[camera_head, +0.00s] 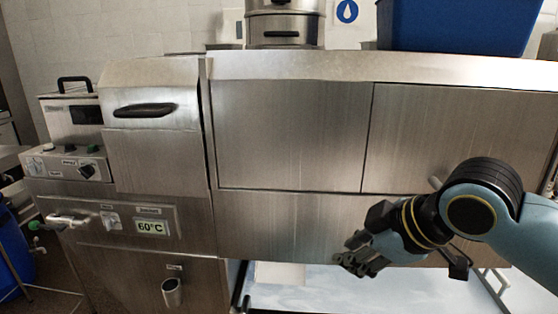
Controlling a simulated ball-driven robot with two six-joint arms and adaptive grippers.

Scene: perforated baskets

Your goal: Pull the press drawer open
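A large stainless steel machine (290,225) fills the middle and right. Two flat rectangular front panels, a left one (290,135) and a right one (450,125), sit above a plain lower strip. I cannot tell which part is the press drawer. My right gripper (352,263) is in front of the strip's lower edge, pointing left. I cannot tell whether its fingers are open or shut, or whether they touch the metal. A dark bracket (458,264) shows beneath my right arm, partly hidden by it. My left gripper is not in view.
A hood with a black handle (144,110) and a control panel with a 60°C display (152,227) are at left. A blue bin (460,25) and a steel pot (284,25) stand on top. A pale surface (370,290) lies below the machine's front.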

